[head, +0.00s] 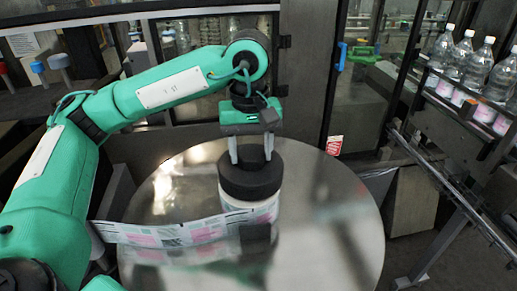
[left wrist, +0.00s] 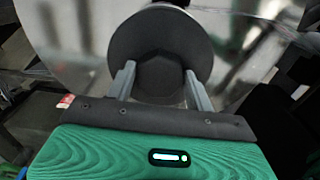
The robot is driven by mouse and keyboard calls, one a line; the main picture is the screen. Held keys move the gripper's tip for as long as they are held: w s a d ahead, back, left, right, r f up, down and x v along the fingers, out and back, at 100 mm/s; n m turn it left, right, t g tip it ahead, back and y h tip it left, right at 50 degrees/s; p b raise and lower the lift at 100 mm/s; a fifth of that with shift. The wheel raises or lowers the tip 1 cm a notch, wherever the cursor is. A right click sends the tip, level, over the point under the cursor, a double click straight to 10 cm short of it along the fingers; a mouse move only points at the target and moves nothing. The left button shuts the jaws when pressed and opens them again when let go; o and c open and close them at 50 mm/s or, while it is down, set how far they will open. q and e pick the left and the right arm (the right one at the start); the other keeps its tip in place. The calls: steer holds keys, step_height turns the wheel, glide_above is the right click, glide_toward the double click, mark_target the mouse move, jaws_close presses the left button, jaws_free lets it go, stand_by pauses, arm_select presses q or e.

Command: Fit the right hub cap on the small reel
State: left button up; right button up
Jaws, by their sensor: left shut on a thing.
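The small reel (head: 266,212) stands upright on the round metal table, a white roll with printed labels. A black hub cap (head: 250,184), a wide disc with a raised knob, is at the reel's top; I see no gap, but cannot tell if it is fully seated. My left gripper (head: 250,156) points straight down and is shut on the cap's knob. In the left wrist view the two grey fingers of the left gripper (left wrist: 161,76) flank the knob, and the cap's disc (left wrist: 128,45) hides the reel below. My right gripper is not in view.
A printed label strip (head: 165,235) runs from the reel to the left across the round metal table (head: 335,215). The table's right side is clear. Clear bottles (head: 465,60) stand on a conveyor rack at the right. A glazed cabinet stands behind.

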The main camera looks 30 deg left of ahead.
arm_select(q)
steer(key=shift+f, duration=0.3)
steer(key=shift+w+a+r+b, duration=0.1)
steer(key=shift+w+r+b, duration=0.05)
steer(key=shift+r+b, duration=0.2)
steer(key=shift+f, duration=0.1)
steer(key=shift+f, duration=0.15)
steer(key=shift+c, duration=0.4)
steer(key=shift+r+b, duration=0.35)
steer(key=shift+f, duration=0.1)
